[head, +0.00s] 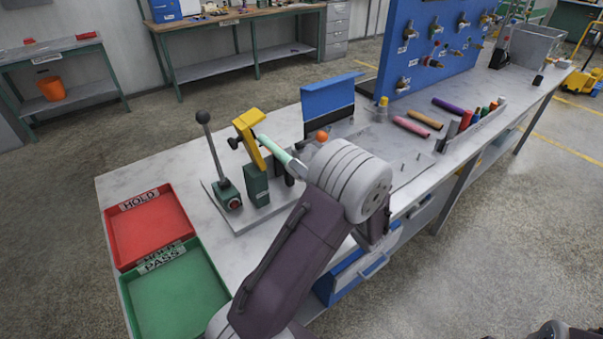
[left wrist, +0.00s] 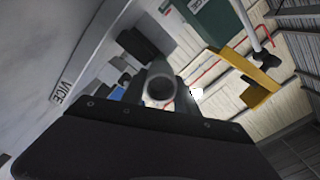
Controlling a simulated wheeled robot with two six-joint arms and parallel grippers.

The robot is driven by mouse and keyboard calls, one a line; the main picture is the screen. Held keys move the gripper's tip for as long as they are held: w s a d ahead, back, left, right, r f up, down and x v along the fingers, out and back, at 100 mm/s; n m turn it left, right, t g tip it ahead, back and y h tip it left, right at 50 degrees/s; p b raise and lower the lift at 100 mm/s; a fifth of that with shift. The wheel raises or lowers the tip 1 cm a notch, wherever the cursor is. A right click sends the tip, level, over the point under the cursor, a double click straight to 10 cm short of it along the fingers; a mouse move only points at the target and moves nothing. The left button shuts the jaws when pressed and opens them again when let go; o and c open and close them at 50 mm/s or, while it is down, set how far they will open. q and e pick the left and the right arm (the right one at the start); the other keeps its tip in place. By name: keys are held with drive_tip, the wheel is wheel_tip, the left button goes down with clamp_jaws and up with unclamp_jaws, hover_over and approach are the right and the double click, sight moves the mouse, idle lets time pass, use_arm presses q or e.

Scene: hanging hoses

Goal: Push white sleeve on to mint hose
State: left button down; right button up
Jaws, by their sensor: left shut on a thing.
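The mint hose (head: 277,152) slants down to the right from the yellow clamp (head: 249,130) on the green vice stand (head: 257,188). My left gripper (head: 299,167) is at the hose's lower right end, mostly hidden behind my wrist. In the left wrist view, the left gripper (left wrist: 167,98) is shut around a pale round tube, which I take to be the white sleeve (left wrist: 160,89), seen end-on with its dark bore. Whether the hose is inside the sleeve is hidden. The yellow clamp also shows in the left wrist view (left wrist: 254,78).
A lever with a black knob (head: 204,118) stands left of the vice stand. A red tray (head: 150,230) and a green tray (head: 175,295) lie at the left front. Coloured hose pieces (head: 411,127) and a blue pegboard (head: 425,45) are to the right. Bare bench lies at the upper left.

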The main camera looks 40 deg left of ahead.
use_arm(q)
drive_tip(key=shift+w+a+b, duration=0.15)
drive_tip(key=shift+a+b, duration=0.25)
drive_tip(key=shift+a, duration=0.05)
idle(0.6)
drive_tip(key=shift+b, duration=0.4)
drive_tip(key=shift+a, duration=0.15)
idle(0.5)
drive_tip(key=shift+r+b, duration=0.15)
drive_tip(key=shift+b, duration=0.25)
drive_tip(key=shift+r, duration=0.2)
